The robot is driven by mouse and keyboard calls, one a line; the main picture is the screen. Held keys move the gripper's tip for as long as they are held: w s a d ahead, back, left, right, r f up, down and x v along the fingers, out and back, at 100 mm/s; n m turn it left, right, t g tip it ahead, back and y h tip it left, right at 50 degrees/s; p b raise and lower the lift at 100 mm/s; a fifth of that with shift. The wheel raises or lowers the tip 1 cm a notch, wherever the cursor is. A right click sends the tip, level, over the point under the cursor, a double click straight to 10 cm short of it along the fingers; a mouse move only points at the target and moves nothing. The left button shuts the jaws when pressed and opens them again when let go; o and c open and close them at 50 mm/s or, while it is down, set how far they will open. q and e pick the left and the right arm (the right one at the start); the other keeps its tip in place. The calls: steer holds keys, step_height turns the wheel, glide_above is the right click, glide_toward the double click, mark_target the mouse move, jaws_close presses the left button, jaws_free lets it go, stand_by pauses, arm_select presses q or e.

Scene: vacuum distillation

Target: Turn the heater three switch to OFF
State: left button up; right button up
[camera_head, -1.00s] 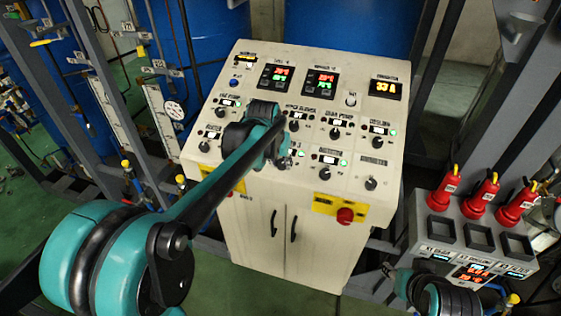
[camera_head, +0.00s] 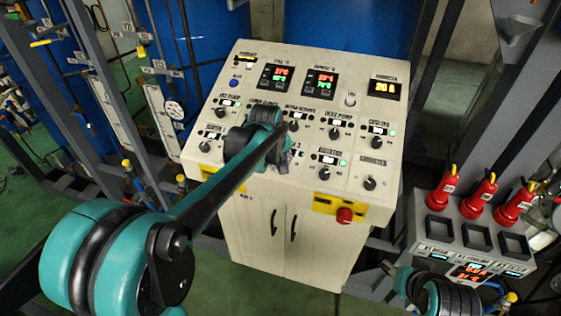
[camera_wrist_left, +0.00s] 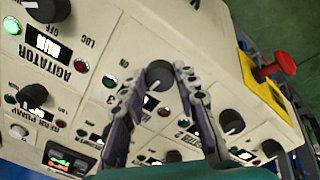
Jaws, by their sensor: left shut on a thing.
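The heater three switch (camera_wrist_left: 160,75) is a round black knob on the cream control panel (camera_head: 225,165). In the left wrist view it sits between my left fingertips (camera_wrist_left: 166,78), with part of a label reading "3" beside it. My left gripper (camera_head: 282,160) is shut on this knob, its fingers reaching down to the panel. In the head view my gripper and wrist hide the knob. I cannot make out which way its pointer faces. Part of my right arm shows at the lower right of the head view; its finger opening cannot be made out.
A red emergency button (camera_head: 345,215) is on the panel's front edge. A grey box with red plugs (camera_head: 479,194) stands at the right.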

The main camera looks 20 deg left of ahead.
arm_select(q)
steer(key=shift+n, duration=0.7)
steer(key=o, duration=1.1)
steer(key=shift+o, duration=0.2)
steer(key=v, duration=1.2)
steer(key=shift+d, duration=0.1)
